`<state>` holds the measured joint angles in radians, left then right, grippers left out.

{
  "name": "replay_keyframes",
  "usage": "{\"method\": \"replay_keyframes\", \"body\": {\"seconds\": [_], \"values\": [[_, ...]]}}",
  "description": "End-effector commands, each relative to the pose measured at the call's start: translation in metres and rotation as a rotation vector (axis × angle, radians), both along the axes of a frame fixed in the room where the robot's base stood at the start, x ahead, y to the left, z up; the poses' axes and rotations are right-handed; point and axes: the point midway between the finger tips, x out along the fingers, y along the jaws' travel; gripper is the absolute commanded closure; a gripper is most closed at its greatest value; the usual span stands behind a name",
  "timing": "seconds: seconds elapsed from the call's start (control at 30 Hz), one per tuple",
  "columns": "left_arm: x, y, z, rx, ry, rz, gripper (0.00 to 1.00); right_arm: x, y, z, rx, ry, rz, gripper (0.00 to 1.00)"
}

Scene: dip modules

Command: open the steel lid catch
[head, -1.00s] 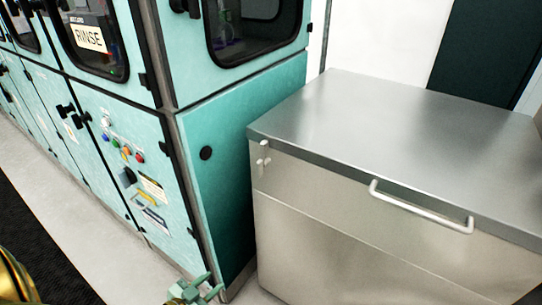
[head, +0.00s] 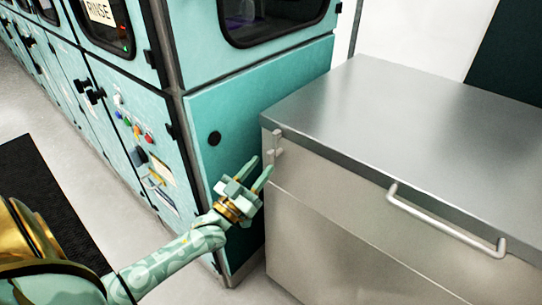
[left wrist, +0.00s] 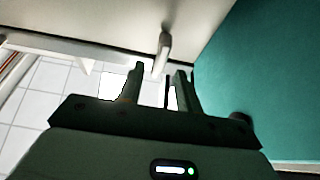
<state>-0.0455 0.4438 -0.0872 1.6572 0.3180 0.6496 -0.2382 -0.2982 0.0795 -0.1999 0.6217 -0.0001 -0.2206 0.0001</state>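The steel lid catch (head: 275,145) is a small pale lever on the front of the steel chest, near its left corner just under the lid (head: 370,105). The lid lies flat and closed on the chest. My left gripper (head: 261,166) is open and empty, its fingertips just below and left of the catch. In the left wrist view the catch (left wrist: 163,50) shows as a pale bar beyond the gap between the open fingers (left wrist: 158,75). I cannot tell whether a finger touches it. My right gripper is out of view.
A bar handle (head: 445,222) runs along the chest's front under the lid edge. A teal machine (head: 205,190) with black knobs and a dark window stands close on the left, leaving a narrow gap beside the chest. A dark mat (head: 40,180) lies on the pale floor.

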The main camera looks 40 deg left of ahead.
Motion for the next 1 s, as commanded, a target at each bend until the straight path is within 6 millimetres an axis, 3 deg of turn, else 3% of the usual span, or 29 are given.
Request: {"method": "replay_keyframes", "body": {"seconds": [0.1,0.23,0.63,0.77,1.0], "values": [[0.023,-0.002,0.008,0.0,-0.001,0.001,0.65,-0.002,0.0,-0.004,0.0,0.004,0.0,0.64],[0.038,-0.003,0.014,0.0,0.0,0.001,0.65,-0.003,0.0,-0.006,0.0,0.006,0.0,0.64],[0.047,-0.004,0.019,0.0,0.002,0.001,0.65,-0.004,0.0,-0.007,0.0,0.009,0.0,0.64],[0.047,-0.004,0.019,0.0,0.002,0.001,0.99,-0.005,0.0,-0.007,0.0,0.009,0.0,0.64],[0.047,-0.004,0.019,0.004,0.002,0.001,1.0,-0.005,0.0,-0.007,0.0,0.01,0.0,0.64]]}}
